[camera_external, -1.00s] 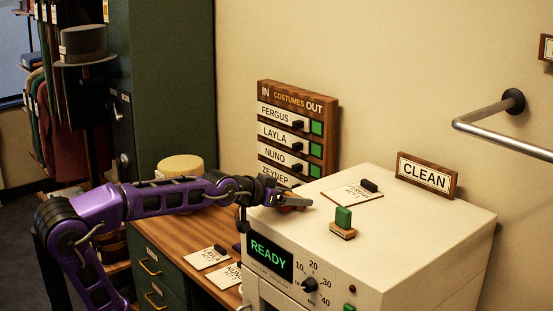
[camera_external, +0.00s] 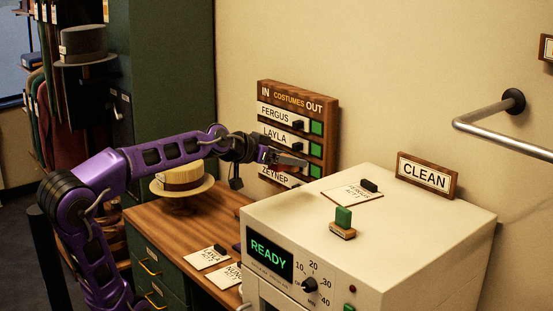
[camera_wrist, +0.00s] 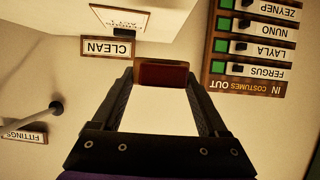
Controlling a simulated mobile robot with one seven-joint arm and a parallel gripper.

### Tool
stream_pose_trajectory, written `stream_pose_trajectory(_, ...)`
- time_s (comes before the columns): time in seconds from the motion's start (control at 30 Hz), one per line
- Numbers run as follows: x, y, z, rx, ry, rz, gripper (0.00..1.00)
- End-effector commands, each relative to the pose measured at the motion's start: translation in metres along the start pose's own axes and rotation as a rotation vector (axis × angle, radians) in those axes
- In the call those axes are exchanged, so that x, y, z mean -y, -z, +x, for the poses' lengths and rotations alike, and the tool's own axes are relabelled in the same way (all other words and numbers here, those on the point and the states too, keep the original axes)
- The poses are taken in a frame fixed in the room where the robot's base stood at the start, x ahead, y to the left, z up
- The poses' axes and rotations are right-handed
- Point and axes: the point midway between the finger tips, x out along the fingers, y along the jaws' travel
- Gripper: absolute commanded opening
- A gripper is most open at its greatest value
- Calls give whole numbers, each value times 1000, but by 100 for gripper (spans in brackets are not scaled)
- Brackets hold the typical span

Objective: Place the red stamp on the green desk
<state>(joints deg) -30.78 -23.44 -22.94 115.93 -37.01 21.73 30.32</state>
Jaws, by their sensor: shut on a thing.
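My gripper (camera_external: 290,159) is raised in front of the costumes board, above the gap between the desk and the white machine. In the wrist view, my gripper (camera_wrist: 163,85) is shut on a dark red block, the red stamp (camera_wrist: 163,73), held between the fingertips. In the outside view the stamp is mostly hidden by the fingers. The green desk (camera_external: 150,256) has a wooden top (camera_external: 180,222) and green drawers, and stands left of the machine.
A straw hat (camera_external: 183,180) sits at the back of the desk. Tags (camera_external: 210,257) lie near its right edge. The desk's left and middle top is clear.

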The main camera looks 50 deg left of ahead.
Motion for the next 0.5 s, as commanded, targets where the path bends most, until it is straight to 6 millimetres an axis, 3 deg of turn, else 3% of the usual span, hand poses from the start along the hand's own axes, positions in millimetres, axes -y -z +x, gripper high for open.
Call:
stream_pose_trajectory(0.23, 12, -2, 2, -9, 8, 2, 10)
stream_pose_trajectory(0.5, -17, -2, -4, 2, 0, 6, 10)
